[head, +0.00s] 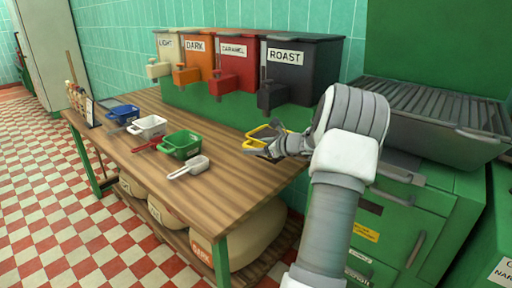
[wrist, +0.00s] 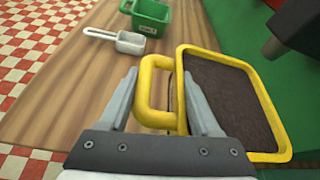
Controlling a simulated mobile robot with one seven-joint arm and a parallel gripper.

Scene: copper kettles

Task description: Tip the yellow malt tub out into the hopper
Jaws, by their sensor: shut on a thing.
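The yellow malt tub (head: 256,132) is at the right end of the wooden table in the head view, partly hidden behind my gripper (head: 276,150). In the wrist view the yellow tub (wrist: 284,137) looks upright and holds dark brown grain (wrist: 228,98). Its looped handle (wrist: 147,92) sits between the two fingers of my gripper (wrist: 160,88), which is shut on it. I cannot tell whether the tub touches the table. No hopper can be named for certain; a grey slatted bin (head: 435,105) stands at the right on a green cabinet.
Green (head: 183,144), white (head: 148,126) and blue (head: 122,112) tubs and a pale scoop (head: 190,167) stand on the table (head: 130,165). Labelled dispensers, including ROAST (head: 300,60), overhang its back. Sacks (head: 245,235) lie underneath. The table's front right is bare.

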